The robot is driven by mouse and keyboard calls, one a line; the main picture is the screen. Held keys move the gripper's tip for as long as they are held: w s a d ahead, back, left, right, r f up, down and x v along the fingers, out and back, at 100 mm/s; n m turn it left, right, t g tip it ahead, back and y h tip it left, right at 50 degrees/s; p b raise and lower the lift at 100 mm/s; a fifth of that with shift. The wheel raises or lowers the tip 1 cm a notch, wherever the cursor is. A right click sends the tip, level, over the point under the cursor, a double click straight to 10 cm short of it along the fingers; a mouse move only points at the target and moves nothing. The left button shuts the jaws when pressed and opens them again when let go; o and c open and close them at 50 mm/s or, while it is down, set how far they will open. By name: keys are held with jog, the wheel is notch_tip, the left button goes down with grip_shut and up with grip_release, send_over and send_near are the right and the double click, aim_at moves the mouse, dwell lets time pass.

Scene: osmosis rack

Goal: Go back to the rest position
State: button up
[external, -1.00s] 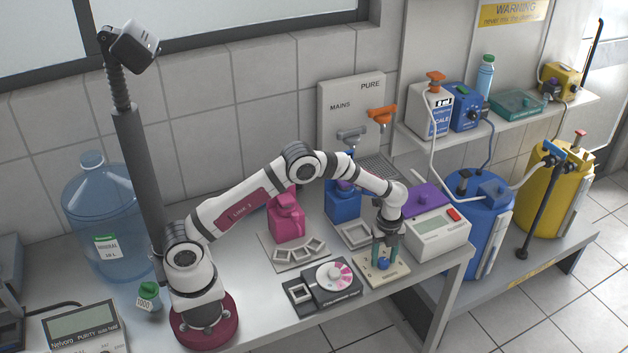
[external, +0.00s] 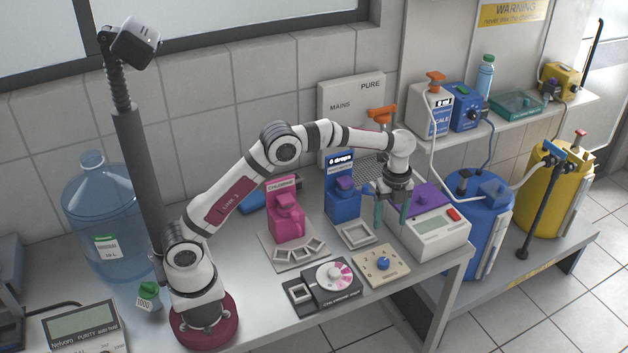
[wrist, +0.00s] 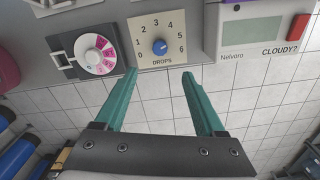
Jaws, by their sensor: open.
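My gripper (external: 391,213) is raised above the bench, between the blue dropper bottle and the purple-topped meter. Its two teal fingers are apart with nothing between them. In the wrist view my gripper (wrist: 160,77) also shows open and empty. The drops dial plate (external: 366,272) lies on the bench below, with a blue knob (external: 383,263) in its middle. In the wrist view the knob (wrist: 159,47) stands clear of the fingers, and numbers surround it.
A pink chlorine bottle (external: 288,222) and a blue bottle (external: 344,203) stand behind the dials. The chlorine dial (external: 334,276) is left of the drops plate. The cloudiness meter (external: 437,234) is close on the right.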

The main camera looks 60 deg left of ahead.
jog(key=shift+r, duration=0.65)
jog(key=s+a+r+n, duration=0.2)
jog(key=s+r+n, duration=0.2)
jog(key=s, duration=0.4)
jog(key=s+a+r+n, duration=0.2)
jog(key=s+r+n, duration=0.15)
jog(key=s, duration=0.45)
jog(key=s+a+f+n+y, duration=0.1)
jog(key=s+n, duration=0.3)
jog(key=s, duration=0.6)
jog(key=s+a+f+n, duration=0.2)
jog(key=s+n, duration=0.1)
jog(key=s, duration=0.8)
jog(key=shift+s+f+n+y, duration=0.15)
jog(key=shift+f+n+y, duration=0.2)
jog(key=shift+y, duration=0.05)
jog(key=shift+d, duration=0.1)
